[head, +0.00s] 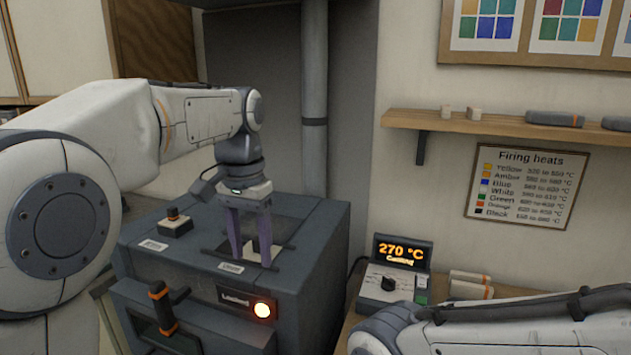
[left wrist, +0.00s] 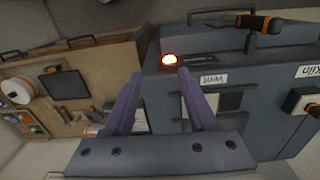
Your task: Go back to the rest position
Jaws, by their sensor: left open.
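My left gripper (head: 250,262) is open and empty, fingers pointing down over the top of the grey kiln (head: 310,250). In the head view its fingers overlap the square vent opening (head: 277,262); I cannot tell whether the tips touch anything. In the left wrist view the two purple fingers of the left gripper (left wrist: 156,72) are spread apart with nothing between them. The vent opening (left wrist: 231,101) shows dark beside the right finger. My right arm (head: 530,325) shows at the lower right; its gripper is out of view.
A switch (head: 174,221) stands on the kiln top. The kiln front has a lit lamp (head: 262,310) by the word Loaded and an orange-banded handle (head: 162,307). A controller (head: 395,272) reads 270 °C, Cooling. A shelf (head: 430,120) and heat chart (head: 527,186) are on the wall.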

